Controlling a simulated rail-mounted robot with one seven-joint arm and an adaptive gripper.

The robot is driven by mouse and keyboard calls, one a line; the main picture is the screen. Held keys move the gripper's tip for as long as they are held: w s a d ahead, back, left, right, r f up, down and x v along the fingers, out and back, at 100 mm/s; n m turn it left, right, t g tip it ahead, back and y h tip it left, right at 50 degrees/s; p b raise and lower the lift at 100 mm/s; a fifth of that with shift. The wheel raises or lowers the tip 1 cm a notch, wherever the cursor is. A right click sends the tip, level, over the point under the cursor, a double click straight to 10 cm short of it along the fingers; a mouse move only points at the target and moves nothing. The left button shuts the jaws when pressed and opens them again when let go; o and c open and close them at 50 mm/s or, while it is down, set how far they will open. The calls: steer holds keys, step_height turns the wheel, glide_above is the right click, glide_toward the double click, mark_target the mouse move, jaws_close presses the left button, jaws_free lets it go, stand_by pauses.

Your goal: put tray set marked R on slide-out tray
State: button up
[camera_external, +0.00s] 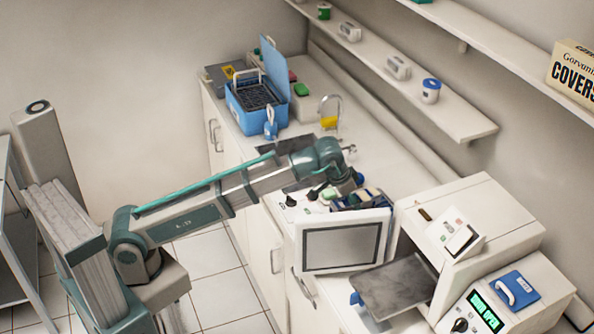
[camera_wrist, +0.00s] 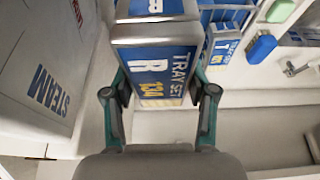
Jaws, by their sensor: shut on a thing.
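The tray set marked R (camera_wrist: 150,62) is a grey and blue case with "TRAY SET" and "R 134" on its label. It sits between the two fingers of my gripper (camera_wrist: 160,88) in the wrist view, and my gripper is shut on it. In the external view my gripper (camera_external: 350,187) is above the counter behind the grey screen panel; its fingers and the held case are hard to make out there. The slide-out tray (camera_external: 395,287) is a flat grey plate sticking out of the white steriliser at the lower right. Its visible top is bare.
The white steriliser (camera_external: 465,215) and the screen unit (camera_external: 342,246) flank the tray. An open blue case (camera_external: 250,118) is farther back. A shelf (camera_external: 440,105) overhangs the counter.

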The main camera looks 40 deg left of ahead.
step_height(320, 180, up, 12)
steer(key=p, duration=0.9)
stand_by(0.3)
